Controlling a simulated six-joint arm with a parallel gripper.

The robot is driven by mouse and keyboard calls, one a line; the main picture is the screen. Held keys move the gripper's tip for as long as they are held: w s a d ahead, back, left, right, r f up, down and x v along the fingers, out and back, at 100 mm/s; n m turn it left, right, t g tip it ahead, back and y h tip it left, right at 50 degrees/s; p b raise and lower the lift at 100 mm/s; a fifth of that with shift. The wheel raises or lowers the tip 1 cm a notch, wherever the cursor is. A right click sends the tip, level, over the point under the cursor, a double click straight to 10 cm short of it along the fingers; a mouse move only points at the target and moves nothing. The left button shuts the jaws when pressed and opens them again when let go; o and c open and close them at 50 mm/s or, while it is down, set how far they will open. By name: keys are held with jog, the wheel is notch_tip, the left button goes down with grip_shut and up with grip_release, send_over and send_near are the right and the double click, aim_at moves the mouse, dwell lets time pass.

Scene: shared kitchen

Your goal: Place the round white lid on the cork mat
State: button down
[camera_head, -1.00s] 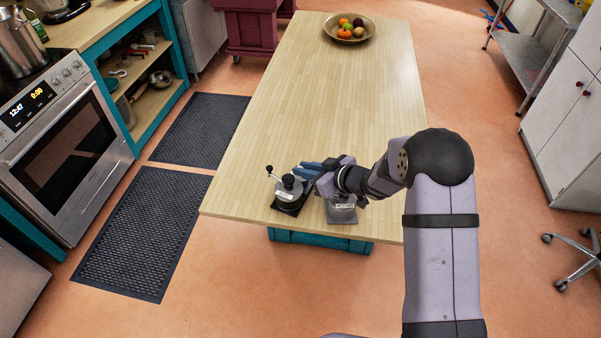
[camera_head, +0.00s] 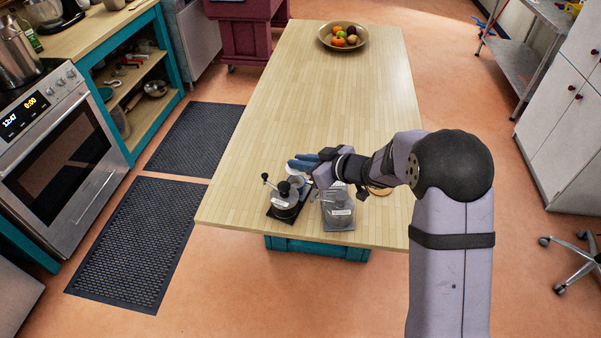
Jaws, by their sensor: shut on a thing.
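My gripper (camera_head: 303,164) is over the near part of the wooden table, its blue fingers pointing left. It is shut on the round white lid (camera_head: 294,171), which shows only as a small pale patch by the fingertips; my gripper hides the rest. The round tan cork mat (camera_head: 381,191) lies on the table to the right of my gripper. My wrist and forearm cover most of it, and only its near edge shows. I cannot tell the exact height of the lid above the table.
A hand grinder with a crank (camera_head: 284,200) on a dark base stands just in front of my gripper. A fruit bowl (camera_head: 325,41) is at the far end. The table's middle (camera_head: 320,105) is clear.

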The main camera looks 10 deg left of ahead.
jog(key=shift+r, duration=2.1)
jog(key=shift+d, duration=0.1)
